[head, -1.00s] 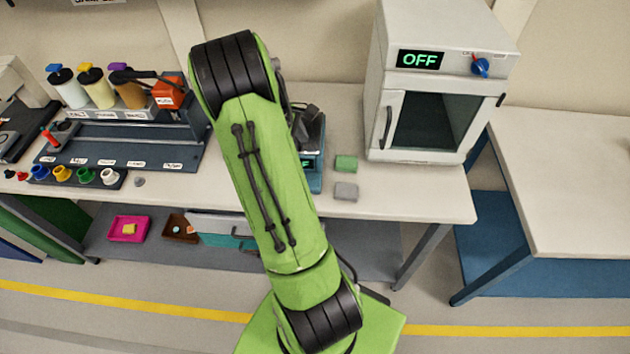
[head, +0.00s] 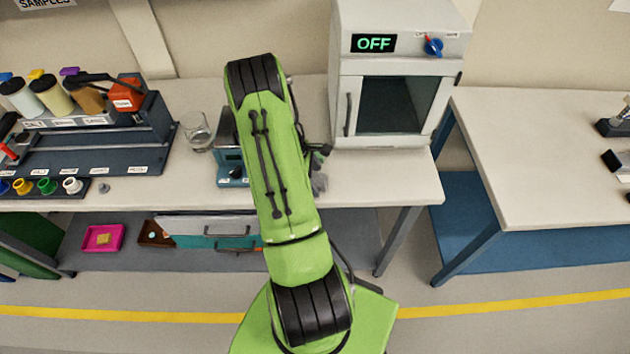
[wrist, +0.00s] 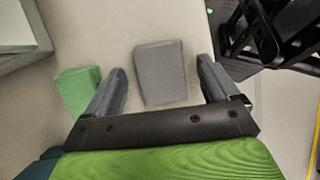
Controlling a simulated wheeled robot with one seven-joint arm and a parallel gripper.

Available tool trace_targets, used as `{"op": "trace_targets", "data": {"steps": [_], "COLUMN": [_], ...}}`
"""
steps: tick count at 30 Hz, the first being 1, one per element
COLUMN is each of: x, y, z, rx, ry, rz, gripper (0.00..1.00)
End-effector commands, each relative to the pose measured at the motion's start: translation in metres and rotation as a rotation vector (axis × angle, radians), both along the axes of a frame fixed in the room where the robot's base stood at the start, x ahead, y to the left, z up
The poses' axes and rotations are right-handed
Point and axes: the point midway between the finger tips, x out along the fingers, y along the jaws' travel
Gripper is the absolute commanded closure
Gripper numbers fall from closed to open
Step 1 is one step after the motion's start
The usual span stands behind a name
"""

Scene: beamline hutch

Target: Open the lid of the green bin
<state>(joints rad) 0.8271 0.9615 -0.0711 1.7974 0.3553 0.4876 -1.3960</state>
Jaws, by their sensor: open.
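A dark green box-like thing (head: 22,240) shows at the far left edge of the head view, beside the table's leg and partly cut off. It may be the green bin; I cannot make out its lid. My gripper (wrist: 160,66) is open in the wrist view, far from that green thing. Its fingers are on either side of a grey block (wrist: 163,75) on the tabletop; I cannot tell whether they are low enough to flank it. A green block (wrist: 78,92) lies just left of the left finger. In the head view my arm hides most of the gripper.
A white oven (head: 392,100) reading OFF stands right of my arm on the bench (head: 390,185). Left are a glass beaker (head: 198,133), a blue device (head: 230,165) and a rack (head: 90,150) with bottles. A second table (head: 540,150) stands right. The floor in front is clear.

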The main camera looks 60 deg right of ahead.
Motion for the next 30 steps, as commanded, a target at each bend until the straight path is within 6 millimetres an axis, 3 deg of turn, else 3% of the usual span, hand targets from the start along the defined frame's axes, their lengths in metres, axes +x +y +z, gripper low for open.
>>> {"op": "trace_targets", "data": {"steps": [5, 18, 25, 30], "x": [0.0, 0.0, 0.001, 0.001], "y": [0.0, 0.0, -0.001, -0.001], "z": [0.0, 0.0, 0.009, 0.051], "rx": [-0.001, -0.001, -0.003, -0.006], "ry": [0.0, 0.0, -0.001, -0.003], "rz": [0.0, 0.0, 0.0, 0.002], "gripper": [0.12, 0.76, 0.76, 0.76]}}
